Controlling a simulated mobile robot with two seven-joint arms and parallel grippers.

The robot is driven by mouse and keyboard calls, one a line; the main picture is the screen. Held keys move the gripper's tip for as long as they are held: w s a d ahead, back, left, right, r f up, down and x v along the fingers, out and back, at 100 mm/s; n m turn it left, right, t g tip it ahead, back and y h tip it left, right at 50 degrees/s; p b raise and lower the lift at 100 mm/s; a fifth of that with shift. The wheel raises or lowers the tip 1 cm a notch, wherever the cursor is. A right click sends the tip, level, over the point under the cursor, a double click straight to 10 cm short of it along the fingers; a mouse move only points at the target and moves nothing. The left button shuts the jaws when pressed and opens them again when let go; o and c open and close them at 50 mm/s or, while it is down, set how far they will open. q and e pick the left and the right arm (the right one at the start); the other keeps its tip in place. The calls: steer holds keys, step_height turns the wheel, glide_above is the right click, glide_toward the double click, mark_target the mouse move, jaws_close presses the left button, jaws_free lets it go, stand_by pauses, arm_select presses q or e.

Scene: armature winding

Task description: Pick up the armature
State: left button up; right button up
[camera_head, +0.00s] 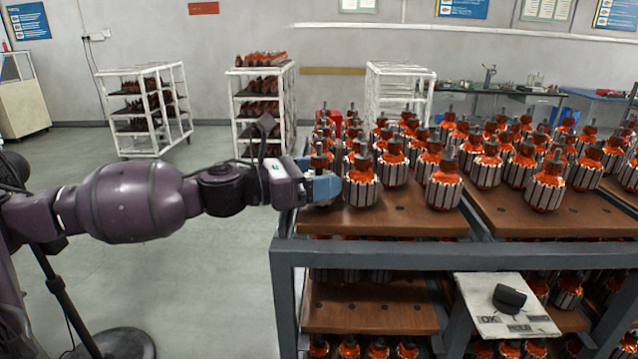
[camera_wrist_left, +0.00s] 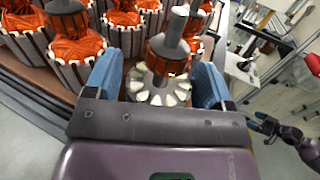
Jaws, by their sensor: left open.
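Many armatures with orange windings, pale slotted bodies and grey shafts stand upright on brown boards on the rack. My left gripper (camera_head: 322,187) reaches in from the left to the armature (camera_head: 319,161) at the front left corner. In the left wrist view, this armature (camera_wrist_left: 160,88) stands between the two blue fingers of my open left gripper (camera_wrist_left: 157,82), one on each side. In the head view the fingers hide its lower part. A dark purple arm at the right edge of the left wrist view looks like my right arm; its gripper (camera_wrist_left: 266,126) is too small to read.
Neighbouring armatures (camera_head: 361,182) stand close to the right and behind. The grey rack frame (camera_head: 400,252) runs along the front, with a small panel (camera_head: 505,305) marked OK below. White shelving carts (camera_head: 145,110) stand behind. The floor at left is mostly clear.

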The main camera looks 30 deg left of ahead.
arm_select(q)
steer(key=c, duration=0.8)
steer(key=shift+c, duration=0.8)
steer(key=shift+r, duration=0.15)
